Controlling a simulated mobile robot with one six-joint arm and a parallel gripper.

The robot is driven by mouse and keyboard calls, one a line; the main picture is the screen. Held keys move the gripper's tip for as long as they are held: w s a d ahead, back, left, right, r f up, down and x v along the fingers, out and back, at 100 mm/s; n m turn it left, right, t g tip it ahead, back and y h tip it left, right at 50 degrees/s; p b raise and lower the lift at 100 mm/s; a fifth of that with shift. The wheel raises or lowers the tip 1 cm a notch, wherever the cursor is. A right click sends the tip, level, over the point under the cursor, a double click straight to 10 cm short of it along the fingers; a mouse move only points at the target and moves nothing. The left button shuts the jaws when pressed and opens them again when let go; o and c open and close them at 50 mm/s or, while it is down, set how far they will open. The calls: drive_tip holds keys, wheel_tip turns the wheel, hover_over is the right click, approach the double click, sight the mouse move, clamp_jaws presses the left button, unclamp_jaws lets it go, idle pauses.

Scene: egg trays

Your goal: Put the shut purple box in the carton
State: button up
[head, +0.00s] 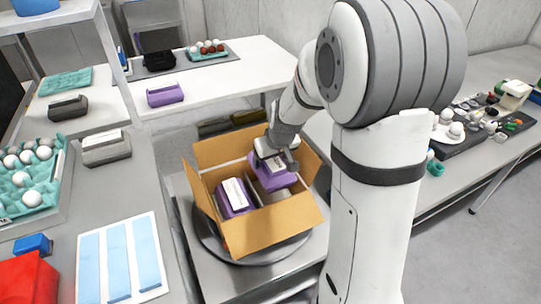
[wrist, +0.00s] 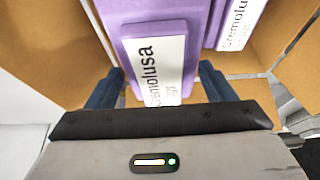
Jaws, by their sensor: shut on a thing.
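The open brown carton (head: 250,234) stands on a round dark turntable, its flaps spread. My gripper (head: 277,160) is over the carton's back right part, shut on a purple box (head: 270,184) with a white label. The held box is at the carton opening, partly inside the walls; whether it touches the bottom is hidden. In the wrist view the held purple box (wrist: 140,38) lies between my two dark fingers (wrist: 160,85). A second shut purple box (head: 222,201) sits in the carton's left part, and also shows at the wrist view's upper right (wrist: 213,22).
Another purple box (head: 165,95) lies on the white back table. Grey boxes (head: 106,148) and an egg tray (head: 50,207) are on the left tables. A white panel with blue strips (head: 88,262) lies at front left. The carton's front right part looks empty.

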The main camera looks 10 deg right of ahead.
sight(277, 168)
drive_tip(key=shift+f+b, duration=4)
drive_tip(key=shift+f, duration=0.55)
drive_tip(key=shift+f+b, duration=0.4)
drive_tip(key=o, duration=1.2)
drive_tip(key=shift+c, duration=0.2)
drive_tip(key=shift+o, duration=0.2)
drive_tip(key=shift+s, duration=0.1)
drive_tip(key=p+v, duration=0.1)
drive_tip(key=v, duration=0.7)
drive_tip(key=s+r+m+g+p, duration=0.1)
drive_tip(key=s+r+p, duration=0.3)
drive_tip(key=s, duration=0.6)
drive_tip(key=s+r+m+g+p, duration=0.1)
drive_tip(key=s+r+p, duration=0.4)
drive_tip(key=s+r, duration=0.3)
drive_tip(key=shift+s+a+r+h, duration=0.35)
drive_tip(key=shift+s+a+h, duration=0.1)
drive_tip(key=shift+s, duration=0.8)
